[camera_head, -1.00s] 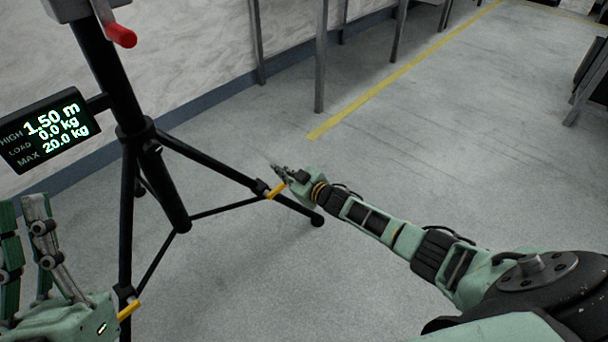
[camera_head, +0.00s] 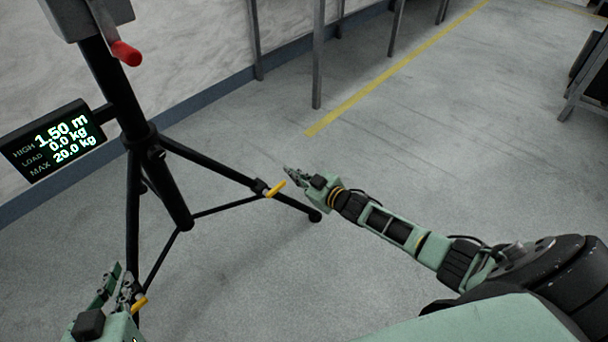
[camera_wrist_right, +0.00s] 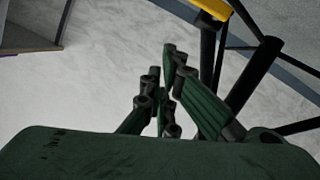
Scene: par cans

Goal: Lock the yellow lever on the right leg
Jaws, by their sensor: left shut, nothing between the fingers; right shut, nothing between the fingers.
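A black tripod stand (camera_head: 120,95) stands at the left in the head view. Its right leg (camera_head: 225,172) runs down to the right and bears a yellow lever (camera_head: 275,189), which sticks out toward the upper right. My right gripper (camera_head: 288,172) is shut and empty, just above and right of this lever, apart from it in the picture. In the right wrist view the shut fingers (camera_wrist_right: 170,85) show, with a yellow lever (camera_wrist_right: 212,8) at the top edge. My left gripper (camera_head: 122,275) is shut and empty beside the near leg's yellow lever (camera_head: 139,304).
A display (camera_head: 52,140) reading 1.50 m, 0.0 kg and 20.0 kg is fixed to the stand. A red-handled crank (camera_head: 126,52) is above it. Grey table legs (camera_head: 317,60) stand at the back.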

